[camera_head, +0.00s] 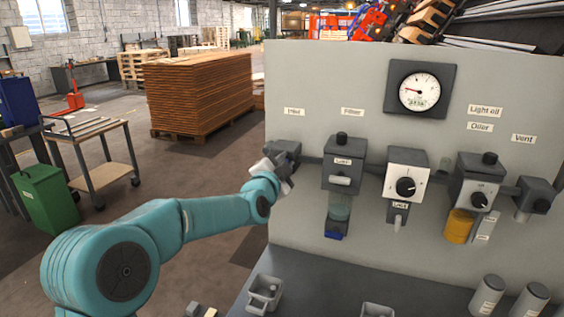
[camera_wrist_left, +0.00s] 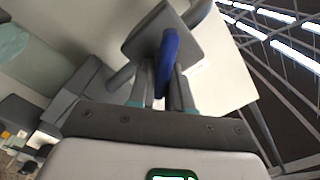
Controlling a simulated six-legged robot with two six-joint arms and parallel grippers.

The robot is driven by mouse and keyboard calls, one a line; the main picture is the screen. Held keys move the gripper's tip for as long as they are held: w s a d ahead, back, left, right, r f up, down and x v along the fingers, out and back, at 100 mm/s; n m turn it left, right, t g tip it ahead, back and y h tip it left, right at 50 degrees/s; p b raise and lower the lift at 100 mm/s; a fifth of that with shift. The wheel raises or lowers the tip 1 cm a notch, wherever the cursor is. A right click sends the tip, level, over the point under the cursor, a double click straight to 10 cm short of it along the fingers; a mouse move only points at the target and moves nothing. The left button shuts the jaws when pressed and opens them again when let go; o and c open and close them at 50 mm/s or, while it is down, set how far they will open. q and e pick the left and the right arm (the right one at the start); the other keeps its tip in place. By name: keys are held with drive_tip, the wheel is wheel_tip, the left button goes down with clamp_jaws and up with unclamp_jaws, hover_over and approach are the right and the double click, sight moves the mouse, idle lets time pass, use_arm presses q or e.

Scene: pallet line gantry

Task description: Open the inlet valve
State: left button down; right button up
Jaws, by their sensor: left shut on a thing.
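The inlet valve is a dark grey block (camera_head: 287,149) at the left end of the pipe on the panel, under the label "Inlet" (camera_head: 294,112). My left gripper (camera_head: 280,168) reaches it from the left and covers its front. In the left wrist view the valve's grey body (camera_wrist_left: 185,30) stands ahead, with a blue handle (camera_wrist_left: 168,55) between the fingers. My left gripper (camera_wrist_left: 162,92) is shut on this handle, which lies roughly in line with the fingers. The head view hides the handle behind the gripper. My right gripper is not in view.
To the right along the pipe are the filter (camera_head: 343,165), a regulator with a black knob (camera_head: 406,182) and the oiler (camera_head: 475,185). A round gauge (camera_head: 419,90) is above them. A grey bench (camera_head: 330,285) with small bins and cylinders lies below the panel.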

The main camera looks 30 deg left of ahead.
use_arm(q)
drive_tip(key=m, duration=0.3)
drive_tip(key=shift+d+f+m, duration=0.25)
drive_tip(key=shift+f+m, duration=0.05)
drive_tip(key=shift+f, duration=0.1)
drive_tip(key=shift+d+f+m, duration=0.1)
drive_tip(key=shift+f+m, duration=0.15)
drive_tip(key=shift+m, duration=0.75)
drive_tip(key=shift+f+m, duration=0.2)
drive_tip(key=shift+m, duration=0.8)
drive_tip(key=shift+f, duration=0.1)
drive_tip(key=c, duration=1.2)
unclamp_jaws()
drive_tip(key=shift+o, duration=0.4)
drive_tip(key=shift+s+d+r, duration=0.1)
drive_tip(key=shift+s+r, duration=0.05)
drive_tip(key=shift+r, duration=0.15)
drive_tip(key=shift+f, duration=0.1)
drive_tip(key=b+v, duration=0.3)
drive_tip(key=v, duration=1.3)
